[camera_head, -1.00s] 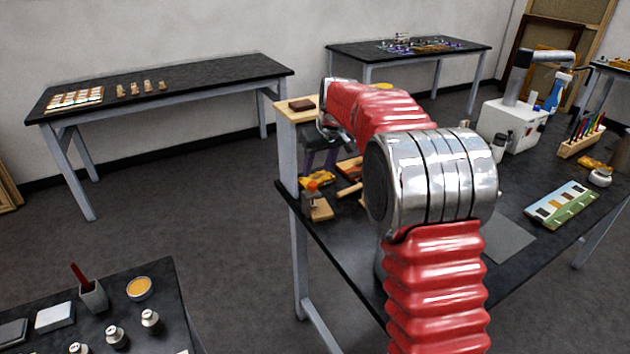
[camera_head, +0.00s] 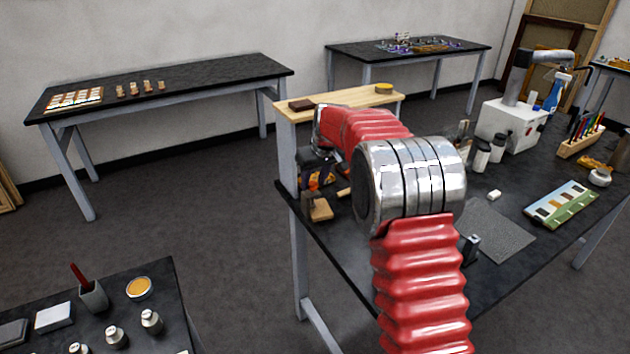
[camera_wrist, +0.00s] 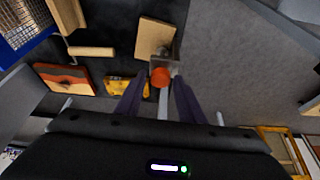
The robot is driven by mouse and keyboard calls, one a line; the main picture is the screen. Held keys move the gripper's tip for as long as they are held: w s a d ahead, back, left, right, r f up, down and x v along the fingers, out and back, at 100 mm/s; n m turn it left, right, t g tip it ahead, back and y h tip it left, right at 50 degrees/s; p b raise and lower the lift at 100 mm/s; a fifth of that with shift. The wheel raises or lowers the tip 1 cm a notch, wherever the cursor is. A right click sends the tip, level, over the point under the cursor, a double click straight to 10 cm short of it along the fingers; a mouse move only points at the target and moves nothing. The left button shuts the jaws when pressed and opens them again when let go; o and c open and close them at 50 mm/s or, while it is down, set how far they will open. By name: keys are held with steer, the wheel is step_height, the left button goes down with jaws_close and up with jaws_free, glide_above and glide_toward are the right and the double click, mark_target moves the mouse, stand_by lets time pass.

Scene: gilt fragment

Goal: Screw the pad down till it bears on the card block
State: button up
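A small clamp with an orange knob (camera_wrist: 160,77) stands at the table edge. Its grey body (camera_wrist: 166,65) is partly visible in the wrist view. A tan block (camera_wrist: 155,38) lies against the clamp, and also shows in the head view (camera_head: 320,210); I cannot tell for sure that it is the card block. The pad is hidden. My gripper (camera_wrist: 158,82) is open, its two dark fingers to either side of the knob in the wrist view; whether they touch it I cannot tell.
A wooden shelf (camera_head: 345,101) stands behind my arm. In the wrist view a framed orange piece (camera_wrist: 65,78), a yellow item (camera_wrist: 125,86) and a wooden-handled tool (camera_wrist: 90,51) lie close to the clamp. A white box (camera_head: 510,125) stands farther right. Floor is beyond the table edge.

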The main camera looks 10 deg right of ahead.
steer(key=shift+d, duration=0.1)
steer(key=c, duration=0.8)
steer(key=shift+m, duration=0.3)
steer(key=m+h, duration=0.1)
steer(key=m, duration=0.1)
steer(key=m+h, duration=0.1)
steer(key=m, duration=0.1)
steer(key=shift+a+m, duration=0.35)
steer(key=shift+m, duration=0.05)
steer(key=m, duration=0.2)
steer(key=m+h, duration=0.1)
steer(key=m, duration=0.1)
steer(key=m+h, duration=0.1)
steer(key=m, duration=0.1)
steer(key=shift+w+a+g, duration=0.15)
steer(key=shift+a+g, duration=0.1)
steer(key=shift+g, duration=0.15)
steer(key=m+g, duration=0.1)
steer(key=m, duration=0.1)
steer(key=m+h, duration=0.1)
steer(key=m, duration=0.2)
steer(key=shift+w+a+g, duration=0.2)
steer(key=shift+g, duration=0.2)
steer(key=shift+w+m+g+h, duration=0.15)
steer(key=shift+m+g+h, duration=0.25)
steer(key=shift+m, duration=1.2)
